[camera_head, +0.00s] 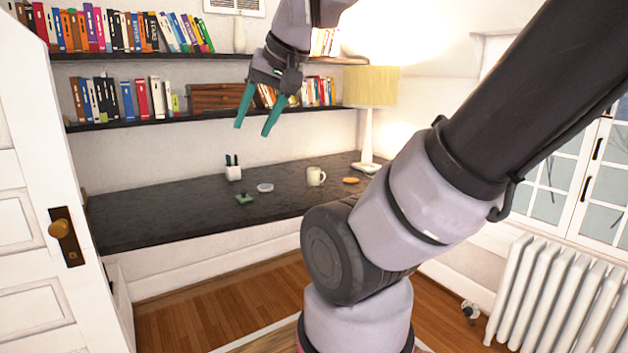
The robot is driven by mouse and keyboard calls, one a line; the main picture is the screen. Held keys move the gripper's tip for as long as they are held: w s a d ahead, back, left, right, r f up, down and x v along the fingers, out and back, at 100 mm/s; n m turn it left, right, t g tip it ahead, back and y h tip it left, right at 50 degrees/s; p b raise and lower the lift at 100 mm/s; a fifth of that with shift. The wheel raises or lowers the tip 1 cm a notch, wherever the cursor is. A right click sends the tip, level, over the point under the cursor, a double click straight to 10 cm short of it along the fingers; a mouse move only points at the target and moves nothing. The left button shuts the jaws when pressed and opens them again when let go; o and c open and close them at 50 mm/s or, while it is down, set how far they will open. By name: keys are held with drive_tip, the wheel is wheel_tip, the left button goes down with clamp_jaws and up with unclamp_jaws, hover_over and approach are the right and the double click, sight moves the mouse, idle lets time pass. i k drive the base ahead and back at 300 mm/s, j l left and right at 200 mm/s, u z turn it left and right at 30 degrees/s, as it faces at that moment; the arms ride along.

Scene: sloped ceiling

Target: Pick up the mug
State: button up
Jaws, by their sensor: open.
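The mug (316,176) is cream-coloured and stands upright on the dark desk (150,212), right of the desk's middle, with its handle towards the right. My gripper (254,128) hangs in the air above the desk, up and to the left of the mug in the picture. Its two teal fingers are spread apart and point downward with nothing between them. The mug is in full view and not touched.
On the desk are a white pen cup (233,172), a green item (244,199), a pale round item (265,187), an orange-brown item (351,180) and a lamp (369,100). Book-filled shelves (150,122) hang behind. A door (40,200) stands left, a radiator (550,295) right.

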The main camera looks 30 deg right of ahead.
sight(313, 173)
drive_tip(key=i+l+z, duration=0.1)
drive_tip(key=z, duration=0.3)
drive_tip(key=i+z, duration=0.1)
drive_tip(key=z, duration=0.3)
drive_tip(key=i+z, duration=0.25)
drive_tip(key=i, duration=0.2)
drive_tip(key=i+j+z, duration=0.2)
drive_tip(key=i, duration=0.25)
drive_tip(key=i+j+z, duration=0.1)
drive_tip(key=i+z, duration=0.15)
drive_tip(key=i, duration=0.25)
drive_tip(key=i+j, duration=0.2)
drive_tip(key=i, duration=0.2)
drive_tip(key=i+j, duration=0.2)
drive_tip(key=i, duration=0.2)
